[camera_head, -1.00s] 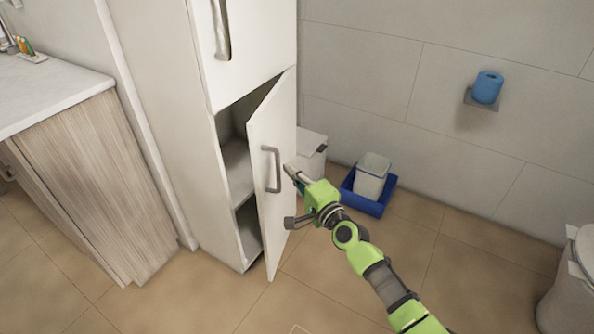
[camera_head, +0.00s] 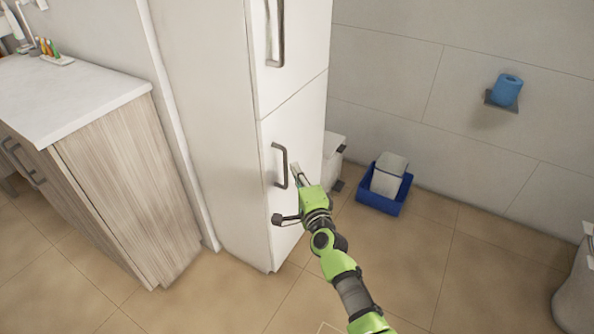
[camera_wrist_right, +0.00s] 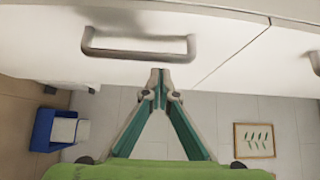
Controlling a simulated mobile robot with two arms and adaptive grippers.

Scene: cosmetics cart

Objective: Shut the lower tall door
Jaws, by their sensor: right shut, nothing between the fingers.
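The lower tall door (camera_head: 308,147) of the white cabinet now lies flush with the cabinet front in the head view. Its grey bar handle (camera_head: 281,165) is on the door's left side, and the handle also shows in the right wrist view (camera_wrist_right: 140,56). My right gripper (camera_head: 295,167) is shut and empty, just right of the handle. In the right wrist view its joined fingertips (camera_wrist_right: 160,74) are at the door's face beside the handle; whether they touch it I cannot tell. My left gripper is not in view.
The upper door (camera_head: 300,50) above is shut. A wood-sided counter (camera_head: 125,180) stands left. A white bin (camera_head: 331,160) and a blue crate (camera_head: 376,203) with a grey container stand right of the cabinet. The tiled floor in front is clear.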

